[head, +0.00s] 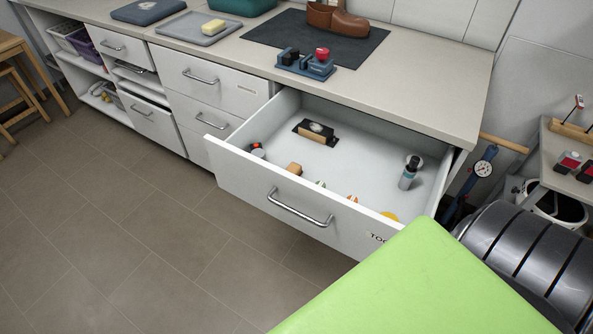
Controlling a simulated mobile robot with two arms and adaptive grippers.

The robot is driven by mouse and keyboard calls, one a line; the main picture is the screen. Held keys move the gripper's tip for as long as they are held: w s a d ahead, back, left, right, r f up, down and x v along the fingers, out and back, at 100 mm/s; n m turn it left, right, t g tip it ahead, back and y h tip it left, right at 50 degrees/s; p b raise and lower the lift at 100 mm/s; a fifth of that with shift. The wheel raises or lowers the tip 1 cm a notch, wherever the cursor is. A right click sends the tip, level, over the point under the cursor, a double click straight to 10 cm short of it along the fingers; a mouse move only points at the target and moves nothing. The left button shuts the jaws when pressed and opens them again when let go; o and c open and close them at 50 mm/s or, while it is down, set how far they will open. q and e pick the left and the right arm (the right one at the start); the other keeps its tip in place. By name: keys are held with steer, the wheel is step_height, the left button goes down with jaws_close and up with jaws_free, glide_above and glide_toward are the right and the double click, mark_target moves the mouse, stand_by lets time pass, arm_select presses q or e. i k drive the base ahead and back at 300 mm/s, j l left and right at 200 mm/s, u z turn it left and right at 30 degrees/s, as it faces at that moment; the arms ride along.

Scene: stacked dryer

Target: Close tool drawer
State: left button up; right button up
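The tool drawer (235,172) is pulled far out from under the counter, with its white front facing the lower left. A metal bar handle (300,207) runs across its front. Inside lie a brown block on a black plate (316,132), a grey bottle (408,173), a small tan block (294,169) and several small coloured items near the front wall. The lettering at the front's right end is partly hidden by a green surface. Neither of my grippers is in view.
The bright green slab (415,285) overlaps the drawer's right front corner in the picture; I cannot tell whether they touch. The counter (430,90) carries a black mat (262,30) and a blue tool holder (305,66).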

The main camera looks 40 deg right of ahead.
mark_target(367, 162)
steer(key=i+z, duration=0.15)
steer(key=z, duration=0.25)
steer(key=i+l+z, duration=0.1)
steer(key=z, duration=0.35)
steer(key=i+z, duration=0.2)
steer(key=z, duration=0.2)
steer(key=j, duration=0.1)
